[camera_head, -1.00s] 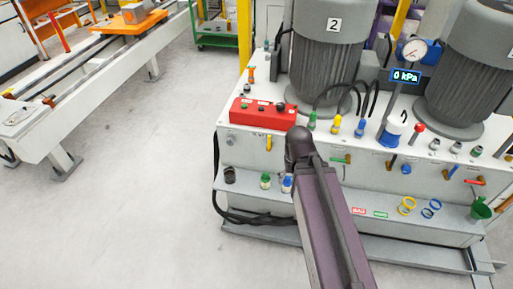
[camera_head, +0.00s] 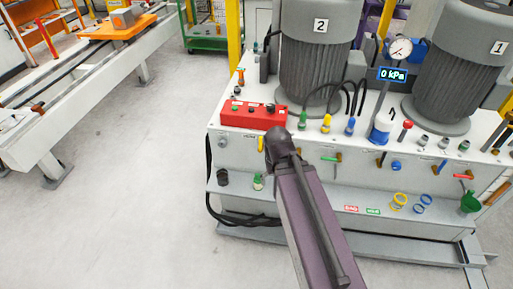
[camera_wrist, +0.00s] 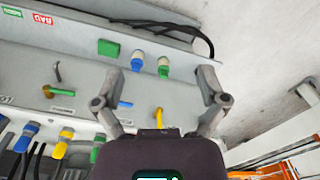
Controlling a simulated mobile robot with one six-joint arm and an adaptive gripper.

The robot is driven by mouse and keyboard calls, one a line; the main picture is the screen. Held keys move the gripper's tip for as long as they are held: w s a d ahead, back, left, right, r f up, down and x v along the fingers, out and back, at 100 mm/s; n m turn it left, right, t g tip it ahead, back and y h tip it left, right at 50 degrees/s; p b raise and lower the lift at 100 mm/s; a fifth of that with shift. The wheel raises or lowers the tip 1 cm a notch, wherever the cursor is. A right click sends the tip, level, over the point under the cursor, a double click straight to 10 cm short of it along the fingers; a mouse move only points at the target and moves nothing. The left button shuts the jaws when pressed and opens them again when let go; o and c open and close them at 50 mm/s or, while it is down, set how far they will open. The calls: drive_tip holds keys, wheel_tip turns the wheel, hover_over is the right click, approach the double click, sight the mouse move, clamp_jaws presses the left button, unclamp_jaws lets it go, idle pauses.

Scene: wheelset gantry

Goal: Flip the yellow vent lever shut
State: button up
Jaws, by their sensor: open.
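The yellow vent lever (camera_head: 261,143) shows in the head view on the front face of the white cabinet (camera_head: 232,153), below the red box, hanging downward. In the wrist view the lever (camera_wrist: 159,117) stands out between the two fingers, just in front of the gripper body. My gripper (camera_wrist: 160,77) has its fingers spread wide apart and nothing is between them in contact. I cannot tell how far the fingers are from the panel. In the head view my arm hides the gripper, just right of the lever.
A red box (camera_head: 253,115) sits on the cabinet top. A green-handled lever (camera_wrist: 62,91) is beside the left finger. Yellow (camera_head: 326,123) and blue (camera_head: 350,126) plugs line the top. Floor is clear at left.

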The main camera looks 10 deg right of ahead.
drive_tip(key=shift+w+f, duration=0.1)
drive_tip(key=c, duration=0.7)
drive_tip(key=shift+w+f+m, duration=0.1)
drive_tip(key=shift+w+m, duration=0.1)
drive_tip(key=shift+m, duration=0.1)
drive_tip(key=c, duration=0.3)
drive_tip(key=shift+w+d+f+b, duration=0.1)
drive_tip(key=shift+w+f+b, duration=0.05)
drive_tip(key=shift+w+b, duration=0.15)
clamp_jaws()
drive_tip(key=w+d+f+m+t+y+b, duration=0.2)
drive_tip(key=w+d+m+b, duration=0.3)
drive_tip(key=w+m, duration=0.7)
drive_tip(key=w+d+f+m+t+y+b, duration=0.2)
drive_tip(key=w+d+m+y+b, duration=0.3)
drive_tip(key=w+d+m, duration=0.3)
drive_tip(key=shift+w+d+f+m+t+y, duration=0.3)
drive_tip(key=shift+w+d+m+t, duration=0.1)
drive_tip(key=shift+w+m, duration=1.7)
